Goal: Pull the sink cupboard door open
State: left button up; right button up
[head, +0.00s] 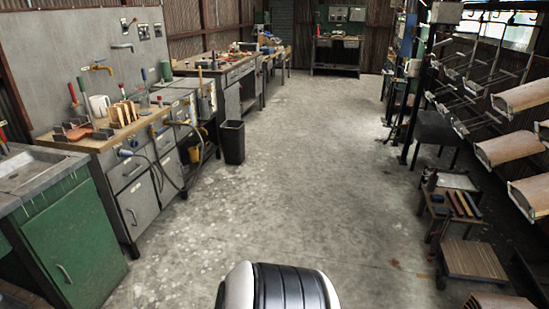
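The sink cupboard (22,222) is at the lower left of the head view, under a grey sink (30,168). Its green door (78,238) faces the aisle and looks shut. A curved metal handle (64,273) sits low on the door's left side. Neither of my grippers is in view. A white and black rounded part of my own body shows at the bottom middle, well to the right of the door.
A grey bench with cabinets (135,195) stands beside the cupboard, with a hose hanging on its front. A black bin (232,142) stands farther along. Hanging conveyor panels (510,148) and a small cart (472,260) are on the right. The middle floor is clear.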

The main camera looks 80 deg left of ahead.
aim_at(74, 239)
jog(key=j+u, duration=0.15)
jog(key=u, duration=4.5)
jog(key=i+l+u, duration=0.35)
jog(key=l, duration=0.25)
jog(key=i+l+u, duration=0.15)
jog(key=l, duration=0.15)
jog(key=i+l+u, duration=0.2)
jog(key=l, duration=0.15)
jog(key=k, duration=0.05)
